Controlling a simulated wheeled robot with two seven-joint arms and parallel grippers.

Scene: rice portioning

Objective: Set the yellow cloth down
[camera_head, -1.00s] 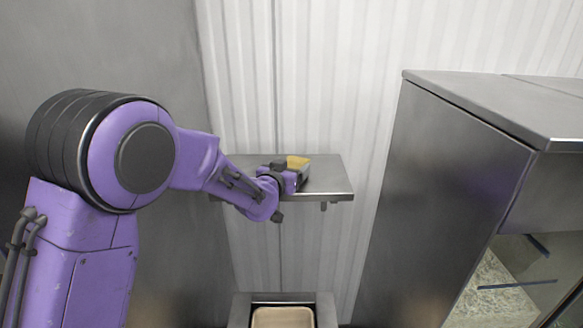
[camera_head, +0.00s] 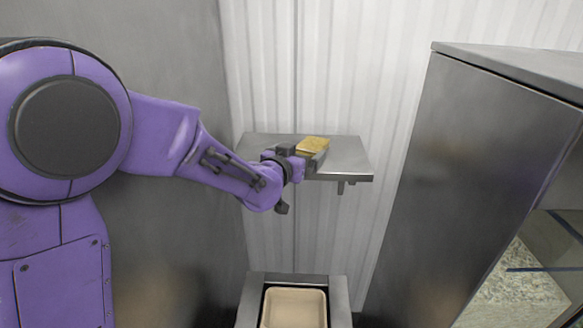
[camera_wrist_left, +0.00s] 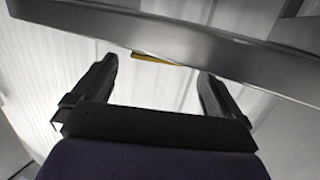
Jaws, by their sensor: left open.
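The yellow cloth (camera_head: 313,145) lies flat at the steel wall shelf (camera_head: 350,160), by its front left part in the head view. My left gripper (camera_head: 308,160) is open right at the cloth, at the shelf's front edge. In the left wrist view, the two fingers of the gripper (camera_wrist_left: 158,70) are spread apart. A thin sliver of the cloth (camera_wrist_left: 154,58) shows between their tips along the shelf edge (camera_wrist_left: 200,50). The rest of the cloth is hidden there. I cannot tell whether the fingers touch it. My right gripper is out of view.
A steel stand with a beige tray (camera_head: 294,291) is below the shelf. A tall steel cabinet (camera_head: 465,150) stands on the right, with a glazed opening low down. The right part of the shelf is bare. A ribbed white wall (camera_head: 370,70) is behind.

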